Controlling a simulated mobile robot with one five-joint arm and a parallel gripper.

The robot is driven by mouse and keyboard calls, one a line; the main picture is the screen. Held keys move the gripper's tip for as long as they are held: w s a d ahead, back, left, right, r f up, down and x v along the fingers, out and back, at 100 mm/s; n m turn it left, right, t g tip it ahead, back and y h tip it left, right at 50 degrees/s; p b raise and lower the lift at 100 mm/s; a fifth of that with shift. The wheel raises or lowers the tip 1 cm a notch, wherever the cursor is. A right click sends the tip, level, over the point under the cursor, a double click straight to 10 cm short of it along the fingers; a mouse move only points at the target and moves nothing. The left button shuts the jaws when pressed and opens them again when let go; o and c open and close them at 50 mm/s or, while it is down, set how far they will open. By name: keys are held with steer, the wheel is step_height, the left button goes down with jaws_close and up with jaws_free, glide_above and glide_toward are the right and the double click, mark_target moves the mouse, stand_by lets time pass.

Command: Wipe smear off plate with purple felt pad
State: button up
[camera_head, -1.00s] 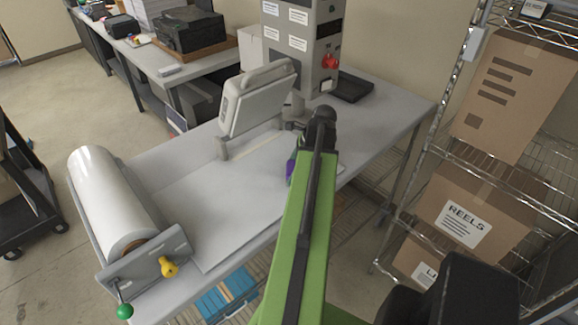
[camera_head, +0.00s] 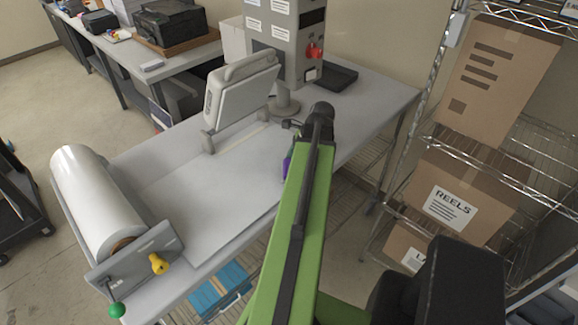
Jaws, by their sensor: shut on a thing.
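The plate (camera_head: 210,200) is a broad, pale flat sheet on the grey table, between the white roll and the tilted panel. No smear can be made out on its visible part. A sliver of the purple felt pad (camera_head: 286,167) shows at the left edge of my green arm, over the right part of the table. My gripper (camera_head: 290,152) is mostly hidden behind the arm and is shut on the pad. I cannot tell whether the pad touches the plate.
A white film roll (camera_head: 95,205) with yellow and green knobs stands at the table's left end. A tilted grey panel (camera_head: 240,95) and a control column (camera_head: 285,50) with a red switch stand behind. Wire shelving with cardboard boxes (camera_head: 455,195) is close on the right.

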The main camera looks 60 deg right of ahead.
steer(key=shift+r+p, duration=2.95)
steer(key=shift+p, duration=0.05)
steer(key=shift+d, duration=0.1)
step_height(320, 180, up, 3)
steer(key=p, duration=0.3)
steer(key=shift+r, duration=0.15)
